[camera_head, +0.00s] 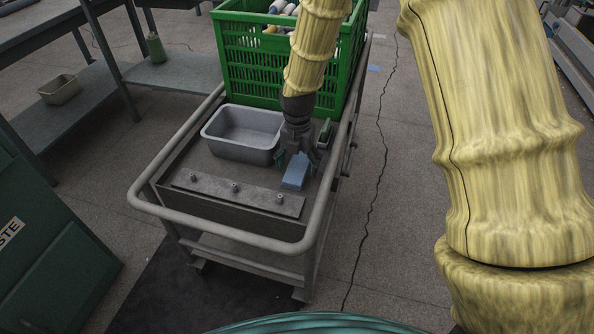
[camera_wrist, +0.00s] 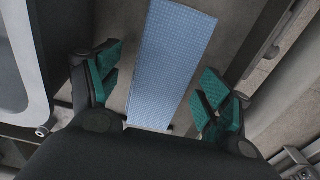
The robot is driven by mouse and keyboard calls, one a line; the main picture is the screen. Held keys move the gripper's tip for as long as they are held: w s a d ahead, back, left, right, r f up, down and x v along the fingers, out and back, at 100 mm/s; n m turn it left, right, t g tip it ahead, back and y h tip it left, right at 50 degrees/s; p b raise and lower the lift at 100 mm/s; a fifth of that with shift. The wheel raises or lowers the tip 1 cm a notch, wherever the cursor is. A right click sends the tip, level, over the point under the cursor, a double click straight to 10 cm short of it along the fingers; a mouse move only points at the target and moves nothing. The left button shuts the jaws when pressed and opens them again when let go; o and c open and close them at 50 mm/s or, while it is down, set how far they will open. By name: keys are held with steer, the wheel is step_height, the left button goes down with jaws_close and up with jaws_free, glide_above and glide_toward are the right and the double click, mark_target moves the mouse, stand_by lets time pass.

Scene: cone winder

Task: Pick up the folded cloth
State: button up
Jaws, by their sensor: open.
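The folded cloth (camera_head: 296,170) is a light blue rectangle lying on the top of the grey trolley (camera_head: 239,226), right of the grey tray. In the wrist view the cloth (camera_wrist: 172,62) shows a fine grid pattern and runs lengthwise between my two fingers. My gripper (camera_head: 298,160) is over the cloth, pointing down, with its fingers apart. In the wrist view my gripper (camera_wrist: 158,95) has green finger pads on each side of the cloth, with gaps between pads and cloth. The near end of the cloth is close to the gripper's dark palm.
A grey tray (camera_head: 243,151) stands left of my gripper on the trolley. A green crate (camera_head: 262,62) holding several cones stands behind. A bar with pegs (camera_head: 236,188) lies at the front. A raised rail (camera_head: 318,222) runs round the trolley top.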

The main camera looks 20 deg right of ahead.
steer(key=shift+f, duration=0.2)
steer(key=c, duration=1.1)
